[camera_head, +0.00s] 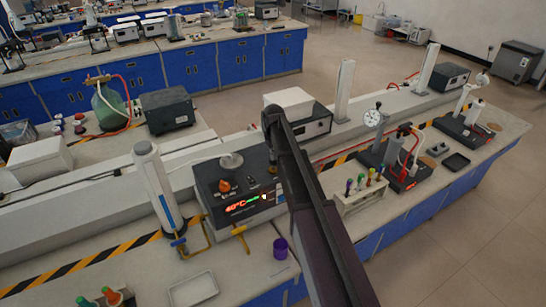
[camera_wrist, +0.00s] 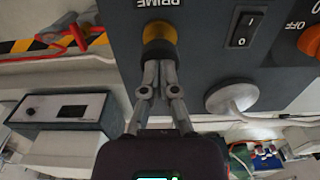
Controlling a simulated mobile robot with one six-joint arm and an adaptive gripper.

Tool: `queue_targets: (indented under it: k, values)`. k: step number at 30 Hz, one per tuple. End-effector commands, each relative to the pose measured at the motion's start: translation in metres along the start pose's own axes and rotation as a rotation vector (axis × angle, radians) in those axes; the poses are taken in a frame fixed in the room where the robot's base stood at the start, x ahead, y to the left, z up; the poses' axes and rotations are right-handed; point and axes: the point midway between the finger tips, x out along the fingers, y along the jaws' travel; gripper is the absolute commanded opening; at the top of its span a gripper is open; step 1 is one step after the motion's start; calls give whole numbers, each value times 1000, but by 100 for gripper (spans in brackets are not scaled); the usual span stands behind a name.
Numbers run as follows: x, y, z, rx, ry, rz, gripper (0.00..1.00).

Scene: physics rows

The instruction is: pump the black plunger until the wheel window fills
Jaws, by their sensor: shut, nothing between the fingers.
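In the wrist view, a dark grey panel (camera_wrist: 210,75) carries the inverted label PRIME. Under the label, a plunger with a yellow collar (camera_wrist: 158,32) and a dark end points toward my gripper (camera_wrist: 157,68). My gripper is shut and empty, its fingertips together at the dark end; I cannot tell whether they touch it. In the head view my arm (camera_head: 310,200) crosses the middle, and my gripper is not clearly visible there. I cannot make out a wheel window in either view.
On the panel in the wrist view are a rocker switch (camera_wrist: 243,30), an orange OFF knob (camera_wrist: 311,40) and a grey round part (camera_wrist: 232,97) with a white cable. In the head view, a tube rack (camera_head: 362,195) stands right of my arm and a purple cup (camera_head: 280,248) left.

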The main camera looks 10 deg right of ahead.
Motion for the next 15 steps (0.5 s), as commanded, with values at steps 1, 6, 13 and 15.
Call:
queue_targets:
  k: [1, 6, 13, 15]
  values:
    - [-5, 0, 0, 0, 0, 0, 0]
    - [-14, 0, 0, 0, 0, 0, 0]
    - [-25, 0, 0, 0, 0, 0, 0]
    - [-28, 0, 0, 0, 0, 0, 0]
